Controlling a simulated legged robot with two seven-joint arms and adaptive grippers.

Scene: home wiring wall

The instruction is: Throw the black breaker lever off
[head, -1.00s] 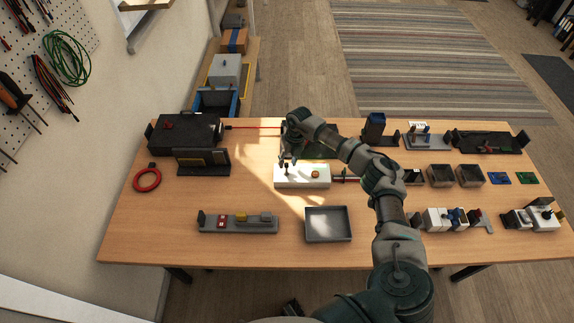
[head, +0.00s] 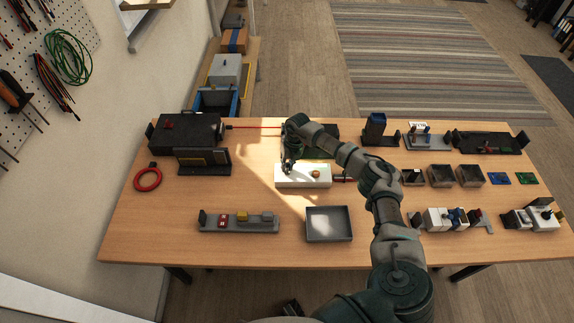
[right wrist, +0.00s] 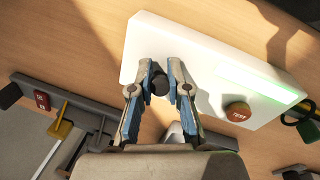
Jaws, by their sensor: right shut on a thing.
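The white breaker box (head: 303,183) lies in the middle of the table. Its round orange TEST button (head: 316,173) is on the right part and also shows in the right wrist view (right wrist: 237,112). My right gripper (head: 287,168) is down over the left part of the box. In the right wrist view, its blue-lined fingers are closed on the black breaker lever (right wrist: 159,82), with its dark round top between the tips. In the head view the gripper mostly hides the lever. My left gripper is out of view.
A grey tray (head: 329,236) and a grey rail with red and yellow parts (head: 238,227) lie in front of the box. A black case (head: 186,131) stands at the left. A green-glowing strip (right wrist: 268,86) shows on the box. Several small modules fill the right side.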

